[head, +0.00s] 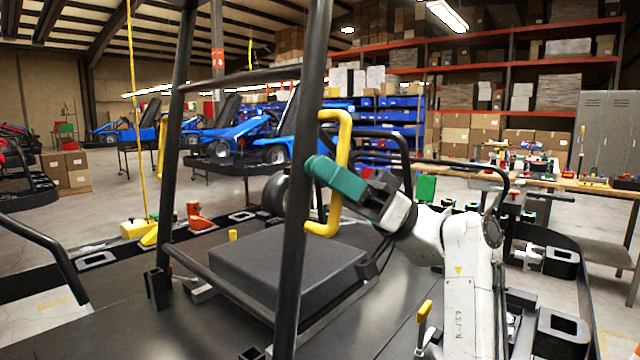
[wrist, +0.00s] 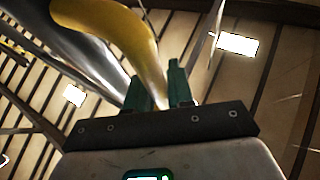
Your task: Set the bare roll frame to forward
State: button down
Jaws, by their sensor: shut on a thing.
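The bare roll frame (head: 309,90) is a black tubular hoop that stands close in front of me in the head view, nearly upright with its posts leaning slightly. A yellow grab handle (head: 346,135) is fixed to its right post; it shows as a curved yellow bar in the wrist view (wrist: 130,40). My gripper (head: 312,168) has teal fingers and is shut on the yellow handle, close to the right post. In the wrist view the handle runs down between the fingers (wrist: 160,88). The frame's top lies outside the head view.
A dark flat block (head: 290,262) lies on the kart stand (head: 130,325) behind the posts. A yellow pole (head: 137,120) rises on the left. Blue karts (head: 235,130) stand behind. A workbench (head: 560,182) with small parts is at right. Open floor lies farther back.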

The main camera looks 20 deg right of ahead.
jog(key=shift+w+d+f+t, duration=0.1)
jog(key=shift+w+d+t, duration=0.1)
jog(key=shift+t, duration=0.1)
jog(key=c, duration=1.2)
grip_release()
jog(key=shift+d, duration=0.15)
jog(key=shift+o, duration=0.5)
jog(key=s+d+f+b, duration=0.1)
jog(key=d+f+b, duration=0.1)
jog(key=d, duration=1.4)
jog(key=shift+f, duration=0.45)
